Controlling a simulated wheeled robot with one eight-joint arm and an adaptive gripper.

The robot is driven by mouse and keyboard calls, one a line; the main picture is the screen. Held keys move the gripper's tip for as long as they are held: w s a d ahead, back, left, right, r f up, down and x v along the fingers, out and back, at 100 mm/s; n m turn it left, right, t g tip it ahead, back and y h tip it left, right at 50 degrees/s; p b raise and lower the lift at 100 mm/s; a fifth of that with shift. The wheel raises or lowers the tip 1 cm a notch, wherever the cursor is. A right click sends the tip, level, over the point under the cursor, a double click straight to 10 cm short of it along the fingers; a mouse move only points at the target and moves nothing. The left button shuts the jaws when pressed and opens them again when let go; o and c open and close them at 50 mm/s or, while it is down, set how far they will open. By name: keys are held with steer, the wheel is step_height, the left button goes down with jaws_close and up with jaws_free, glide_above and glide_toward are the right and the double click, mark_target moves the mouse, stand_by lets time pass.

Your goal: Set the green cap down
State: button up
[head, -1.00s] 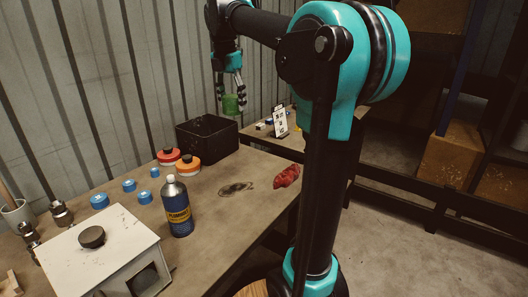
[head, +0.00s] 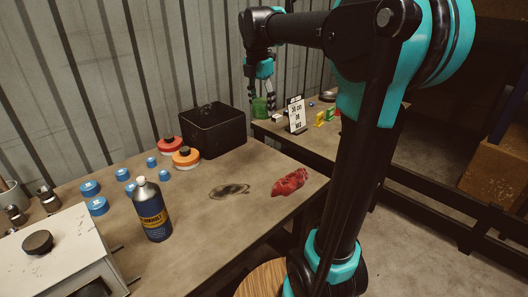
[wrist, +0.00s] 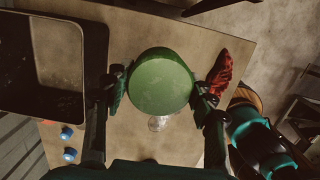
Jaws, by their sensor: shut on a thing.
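The green cap (wrist: 160,82) is round and fills the middle of the wrist view, clamped between the two fingers of my gripper (wrist: 160,88). In the head view the green cap (head: 260,107) hangs below my gripper (head: 262,95), to the right of the black bin and in front of the wall. My gripper is shut on the cap. From these views I cannot tell how high the cap is above the surface.
A black open bin (head: 212,128) stands on the workbench (head: 215,225). A red rag (head: 290,182), a dark stain (head: 230,191), a blue bottle (head: 151,210), an orange cap (head: 186,158), a red cap (head: 169,146) and several blue caps share it. A second table holds a sign (head: 296,116).

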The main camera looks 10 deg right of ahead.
step_height(320, 180, down, 17)
stand_by(0.4)
steer(key=o, duration=0.4)
steer(key=shift+f, duration=0.15)
steer(key=shift+c, duration=0.2)
steer(key=o, duration=0.5)
steer(key=shift+c, duration=0.2)
step_height(320, 180, up, 12)
steer(key=a, duration=0.1)
steer(key=shift+s+a, duration=0.15)
steer(key=shift+s, duration=0.3)
